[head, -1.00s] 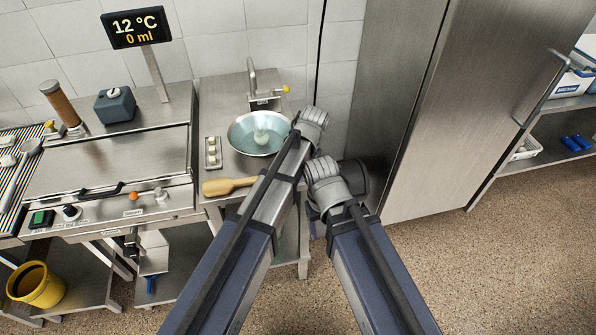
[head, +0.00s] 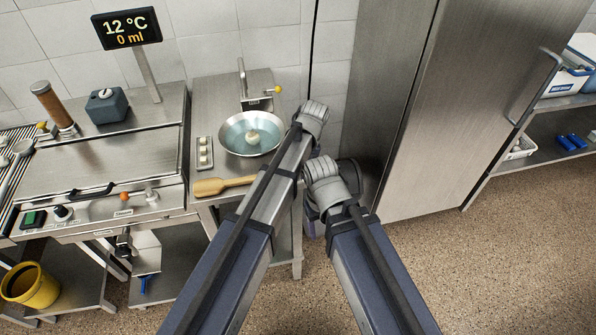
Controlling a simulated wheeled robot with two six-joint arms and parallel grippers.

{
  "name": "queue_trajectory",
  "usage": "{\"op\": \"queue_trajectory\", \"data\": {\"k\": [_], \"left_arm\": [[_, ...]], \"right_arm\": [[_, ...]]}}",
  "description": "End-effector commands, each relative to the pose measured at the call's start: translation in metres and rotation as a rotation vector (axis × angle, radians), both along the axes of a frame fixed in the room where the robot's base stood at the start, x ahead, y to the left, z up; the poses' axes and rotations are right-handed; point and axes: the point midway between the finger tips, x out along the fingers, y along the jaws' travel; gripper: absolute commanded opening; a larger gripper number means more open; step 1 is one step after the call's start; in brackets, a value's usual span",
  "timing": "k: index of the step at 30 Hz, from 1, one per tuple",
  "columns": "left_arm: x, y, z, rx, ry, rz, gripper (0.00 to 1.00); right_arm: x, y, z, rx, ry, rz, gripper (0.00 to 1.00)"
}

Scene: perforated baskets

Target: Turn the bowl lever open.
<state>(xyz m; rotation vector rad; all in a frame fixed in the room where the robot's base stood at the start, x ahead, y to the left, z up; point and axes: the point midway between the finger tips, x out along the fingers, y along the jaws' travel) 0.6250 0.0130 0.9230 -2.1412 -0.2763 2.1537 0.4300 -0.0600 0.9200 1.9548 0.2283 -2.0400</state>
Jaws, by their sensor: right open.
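The metal bowl (head: 229,145) holds bluish liquid and a pale round lump, on the steel counter behind my arms. A thin tap (head: 241,76) stands behind it. A small lever with a yellow tip (head: 278,89) sticks out to the right at the tap's base; the label below is too small to read. My right gripper (head: 347,176) shows only as a dark part behind my right arm's grey joint, well to the right of and nearer than the lever, touching nothing visible. Its fingertips are hidden. My left gripper is not visible; the left arm's grey joint is right of the bowl.
A wooden paddle (head: 222,186) and a small tray (head: 204,169) lie near the bowl. A steel unit (head: 90,165) with knobs and a display reading 12 °C, 0 ml (head: 126,28) stand left. A tall steel cabinet (head: 460,110) closes the right side. Open floor lies front right.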

Motion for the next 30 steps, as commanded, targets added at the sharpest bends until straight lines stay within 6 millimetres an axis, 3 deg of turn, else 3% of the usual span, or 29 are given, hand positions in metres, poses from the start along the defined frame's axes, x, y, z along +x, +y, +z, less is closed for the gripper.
{"op": "queue_trajectory", "data": {"k": [11,12,18,20,30], "left_arm": [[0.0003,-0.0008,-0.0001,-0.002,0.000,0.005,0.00],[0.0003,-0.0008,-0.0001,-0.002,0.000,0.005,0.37],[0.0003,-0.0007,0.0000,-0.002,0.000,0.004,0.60],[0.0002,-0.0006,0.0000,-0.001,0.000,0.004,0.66],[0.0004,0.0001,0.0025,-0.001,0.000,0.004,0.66]], "right_arm": [[0.0000,0.0000,0.0000,0.000,0.000,0.000,0.66],[0.0000,0.0000,0.0000,0.000,0.000,0.000,0.66],[0.0000,0.0000,0.0000,0.000,0.000,0.000,0.66],[0.0000,0.0000,0.0000,0.000,0.000,0.000,0.66],[0.0000,0.0000,0.0024,0.000,0.000,0.000,0.66]]}}
